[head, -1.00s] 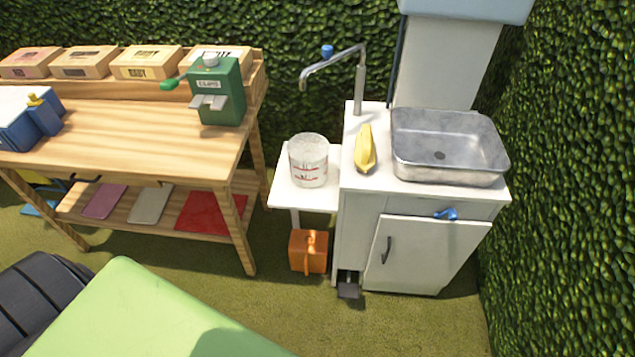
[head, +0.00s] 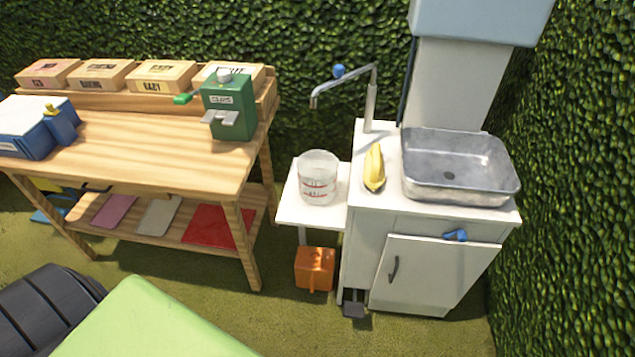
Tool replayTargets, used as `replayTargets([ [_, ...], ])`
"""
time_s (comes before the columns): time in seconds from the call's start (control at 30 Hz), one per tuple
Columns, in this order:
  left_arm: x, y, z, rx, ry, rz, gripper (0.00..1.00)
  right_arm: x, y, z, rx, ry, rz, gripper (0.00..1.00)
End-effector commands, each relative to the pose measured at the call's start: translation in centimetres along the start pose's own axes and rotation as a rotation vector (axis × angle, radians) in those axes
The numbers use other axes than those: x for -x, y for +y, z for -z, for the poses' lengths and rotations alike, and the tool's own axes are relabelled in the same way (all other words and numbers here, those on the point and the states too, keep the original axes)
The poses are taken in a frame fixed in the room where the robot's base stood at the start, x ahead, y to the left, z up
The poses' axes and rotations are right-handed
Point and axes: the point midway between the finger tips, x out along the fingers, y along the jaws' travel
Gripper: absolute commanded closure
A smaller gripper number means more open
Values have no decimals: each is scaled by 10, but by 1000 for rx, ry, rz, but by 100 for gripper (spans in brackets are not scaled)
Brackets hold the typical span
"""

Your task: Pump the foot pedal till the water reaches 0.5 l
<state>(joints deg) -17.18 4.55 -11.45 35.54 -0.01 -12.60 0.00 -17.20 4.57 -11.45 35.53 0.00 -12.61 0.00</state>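The foot pedal (head: 354,310) is a small dark plate low at the left front corner of the white sink cabinet (head: 420,275). A clear measuring jug (head: 318,180) with red marks stands upright on the white side shelf (head: 300,212). I cannot make out a water level in it. The metal faucet (head: 345,82) with a blue knob reaches left, its spout above the jug. I see no water stream. Neither of my grippers is in view.
A metal basin (head: 460,168) and a yellow object (head: 374,168) are on the cabinet top. An orange box (head: 314,268) sits on the grass left of the pedal. A wooden bench (head: 150,150) stands at left. Grass in front of the cabinet is clear; hedge closes the right side.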

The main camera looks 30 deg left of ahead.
Motion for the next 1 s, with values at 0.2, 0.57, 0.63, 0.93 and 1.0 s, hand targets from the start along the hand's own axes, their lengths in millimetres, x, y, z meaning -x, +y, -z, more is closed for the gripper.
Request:
replayTargets([
  [0.2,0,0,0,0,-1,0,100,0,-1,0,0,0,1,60],
  [0.57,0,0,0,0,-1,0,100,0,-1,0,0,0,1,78],
  [0.63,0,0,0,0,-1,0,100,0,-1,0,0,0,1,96],
  [0.93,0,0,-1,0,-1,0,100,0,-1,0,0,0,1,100],
  [1.0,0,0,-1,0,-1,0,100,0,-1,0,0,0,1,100],
])
